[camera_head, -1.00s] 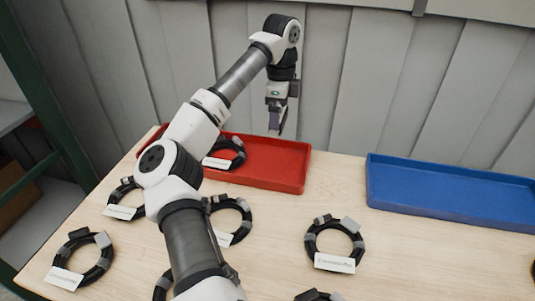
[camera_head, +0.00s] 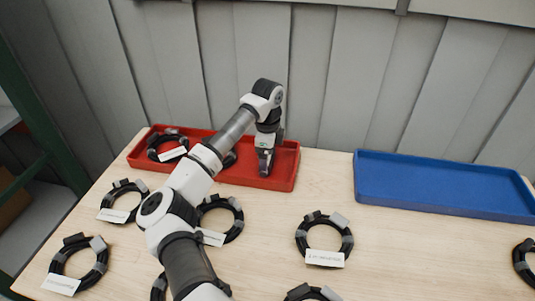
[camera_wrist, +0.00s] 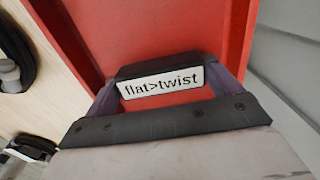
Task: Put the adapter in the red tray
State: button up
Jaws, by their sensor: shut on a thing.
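My gripper (camera_head: 265,168) points down into the right part of the red tray (camera_head: 283,178). In the wrist view it is shut on the adapter (camera_wrist: 160,82), a small dark block with a white label reading "flat>twist". The adapter sits between the two fingertips, with the red tray floor (camera_wrist: 130,30) behind it. I cannot tell whether it touches the floor. In the head view the gripper largely hides the adapter.
Coiled black cables with white tags lie in the red tray's left and middle, one (camera_head: 167,143) clear and another partly behind my arm. More coils, such as one (camera_head: 324,238), lie on the wooden table. An empty blue tray (camera_head: 440,190) stands at right.

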jog(key=shift+f, duration=0.45)
jog(key=o, duration=0.8)
jog(key=shift+c, duration=0.2)
jog(key=shift+r, duration=0.1)
jog(key=shift+r, duration=0.1)
notch_tip(320, 180, up, 13)
jog(key=b, duration=0.2)
jog(key=shift+f, duration=0.2)
